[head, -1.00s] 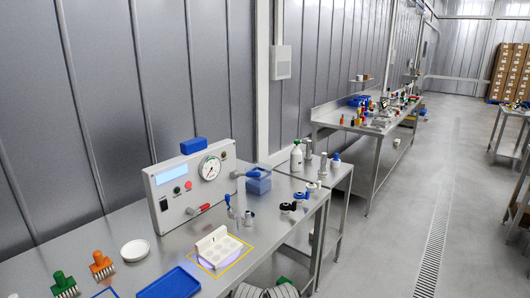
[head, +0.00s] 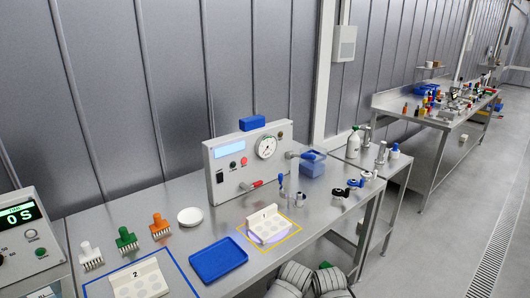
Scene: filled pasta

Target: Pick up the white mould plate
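One white mould plate (head: 268,228), marked 1, sits inside a yellow outline on the steel table, with round recesses in its flat part and a raised back edge. A second white mould plate (head: 139,284), marked 2, lies inside a blue outline at the lower left, its front partly cut by the picture edge. Grey and white rounded parts of my own body show at the bottom, right of centre. Neither of my grippers can be made out.
A blue tray (head: 217,260) lies between the plates. Behind stand a white dish (head: 190,216), orange (head: 160,226), green (head: 126,239) and white (head: 90,256) brushes, and a gauge panel (head: 231,168). A display box (head: 30,236) stands far left. Black-handled fittings (head: 354,184) lie right.

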